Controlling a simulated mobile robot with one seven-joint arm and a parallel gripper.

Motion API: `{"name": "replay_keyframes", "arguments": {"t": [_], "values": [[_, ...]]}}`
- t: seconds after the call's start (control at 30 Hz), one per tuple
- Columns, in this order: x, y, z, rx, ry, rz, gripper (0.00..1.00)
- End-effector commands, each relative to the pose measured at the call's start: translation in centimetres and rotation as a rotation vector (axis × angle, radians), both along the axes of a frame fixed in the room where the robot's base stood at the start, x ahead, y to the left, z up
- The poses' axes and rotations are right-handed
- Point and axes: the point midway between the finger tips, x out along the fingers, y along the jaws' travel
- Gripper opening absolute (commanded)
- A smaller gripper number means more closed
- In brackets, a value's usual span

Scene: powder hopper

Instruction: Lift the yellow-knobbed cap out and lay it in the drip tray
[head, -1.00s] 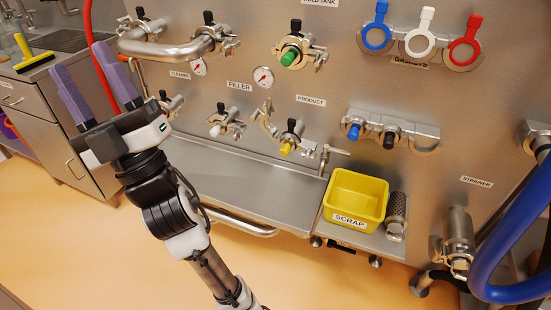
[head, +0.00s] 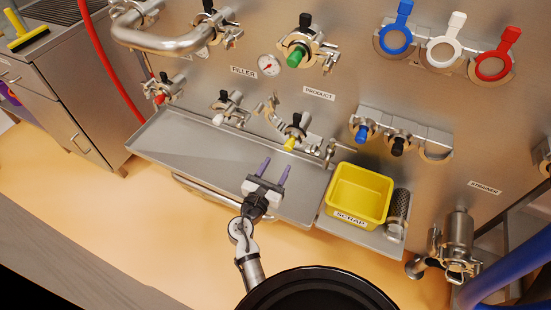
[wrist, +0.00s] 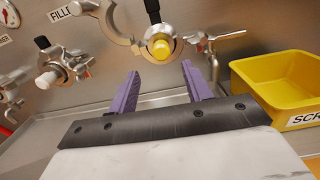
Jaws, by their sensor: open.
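The yellow-knobbed cap (head: 290,143) sits in a steel clamp fitting on the panel, under the PRODUCT label. In the wrist view its yellow knob (wrist: 161,48) faces me, just above and between my fingertips. My gripper (head: 273,169) is open and empty, its purple fingers pointing at the panel a little below and in front of the cap. In the wrist view my gripper (wrist: 158,82) has not reached the knob. The drip tray (head: 195,157) is the long steel shelf below the fittings; its visible surface is bare.
A yellow SCRAP bin (head: 358,197) stands right of the tray, with a mesh strainer cylinder (head: 398,214) beside it. A white-knobbed fitting (head: 219,118) is left of the cap. An open clamp (wrist: 101,22) swings out close to the cap's left. A small valve (wrist: 222,37) juts out at its right.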

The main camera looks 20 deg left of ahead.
Motion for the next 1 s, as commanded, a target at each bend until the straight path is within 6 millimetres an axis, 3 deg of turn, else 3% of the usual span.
{"name": "replay_keyframes", "arguments": {"t": [0.17, 0.7, 1.0], "values": [[1.0, -0.2, -0.1, -0.021, -0.003, -0.008, 0.49], [8.4, -0.5, 0.4, -0.015, -0.002, -0.008, 0.49], [9.9, -0.5, 0.3, -0.015, -0.001, -0.005, 0.49]]}}
